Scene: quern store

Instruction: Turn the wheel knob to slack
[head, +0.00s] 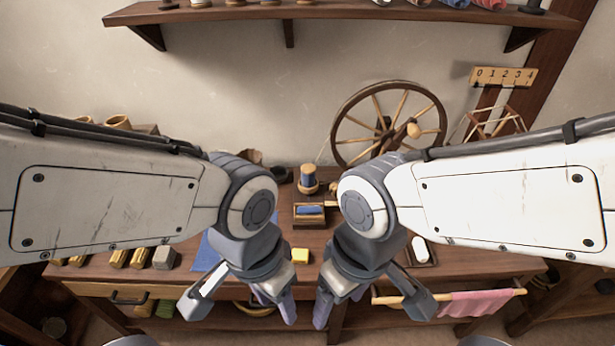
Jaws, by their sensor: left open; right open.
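A spinning wheel (341,110) with a dark rim and pale wooden spokes stands at the back of the workbench, right of the middle. A light wooden knob (414,130) shows near its hub, at the right. I cannot tell whether this is the wheel knob of the task, nor read its setting. The wheel's lower part is hidden behind my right arm. My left gripper (238,308) is open, pointing down at the bench's front edge, well away from the wheel. My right gripper (371,308) is open and empty near the front edge, nearer than the wheel.
A spool (308,178) and a small wooden box with blue content (310,213) stand mid-bench. A pink cloth (480,303) hangs from a front rail. A number board (503,76) is at the right; a shelf (350,13) runs above.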

